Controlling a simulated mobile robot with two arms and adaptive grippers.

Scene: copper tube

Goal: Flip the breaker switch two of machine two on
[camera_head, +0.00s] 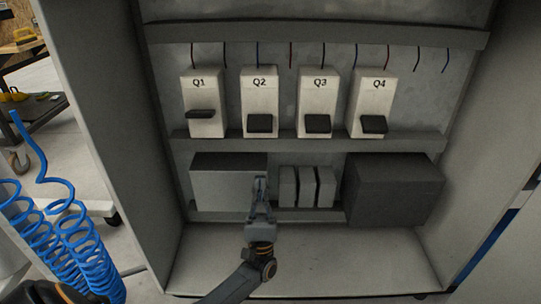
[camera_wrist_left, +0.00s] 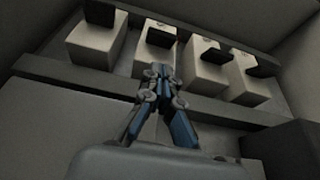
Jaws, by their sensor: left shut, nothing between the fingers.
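Breaker Q2 (camera_head: 260,97) is a white block with a black lever (camera_head: 259,123) low on its front, in the upper row of the cabinet. Breaker Q1 (camera_head: 203,92) to its left has its black lever (camera_head: 200,114) higher and sticking out. My left gripper (camera_head: 261,180) is shut and empty, pointing up, below the Q2 lever and in front of the lower row. In the left wrist view my shut fingers (camera_wrist_left: 158,75) overlap the lower part of a white breaker block (camera_wrist_left: 153,52) with a black lever (camera_wrist_left: 160,38). My right gripper is out of view.
Breakers Q3 (camera_head: 318,97) and Q4 (camera_head: 376,97) stand to the right, levers low. Cabinet side walls bound both sides. A blue coiled hose (camera_head: 75,240) hangs outside at left.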

